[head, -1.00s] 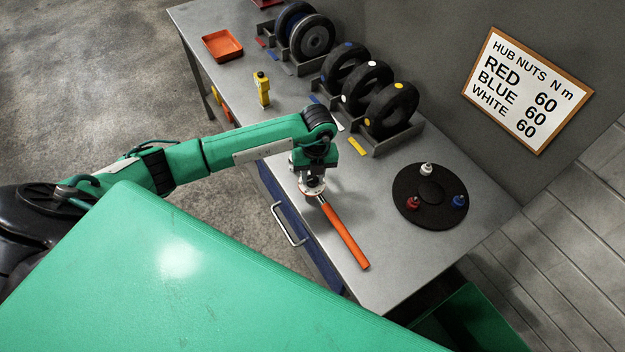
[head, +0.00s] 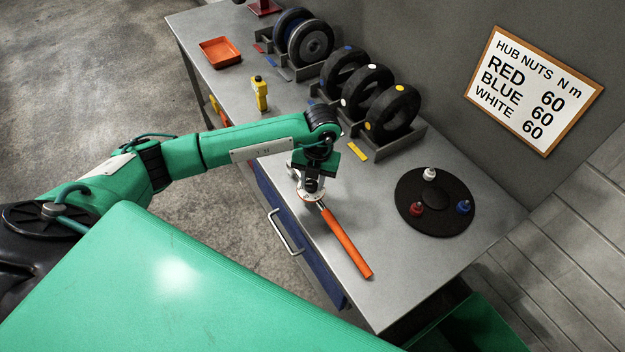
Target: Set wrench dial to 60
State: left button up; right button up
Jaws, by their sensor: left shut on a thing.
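The wrench has a long orange handle (head: 347,243) and lies along the bench's front part, its handle pointing towards the lower right. My left gripper (head: 312,193) is over the wrench's upper-left end and is shut on it there. The dial is hidden or too small to read, so its setting does not show. A sign (head: 534,90) on the wall reads hub nuts N m, red 60, blue 60, white 60. My right gripper is not in view.
A black round hub plate (head: 437,222) with a white, a red and a blue nut lies to the right on the bench (head: 400,285). Wheels (head: 392,107) stand in racks along the wall. A yellow tool (head: 260,92) and an orange tray (head: 220,51) are farther back.

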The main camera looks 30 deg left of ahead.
pick_arm(q)
jog(key=o, duration=1)
jog(key=shift+w+d+r+b, duration=0.15)
jog(key=shift+r+b, duration=0.45)
jog(key=shift+r, duration=1.7)
jog(key=shift+w+d+r+b, duration=0.2)
jog(key=shift+r+b, duration=0.45)
jog(key=shift+r, duration=1.65)
jog(key=shift+w+d+r+b, duration=0.15)
jog(key=shift+r+b, duration=0.45)
jog(key=shift+r, duration=1.7)
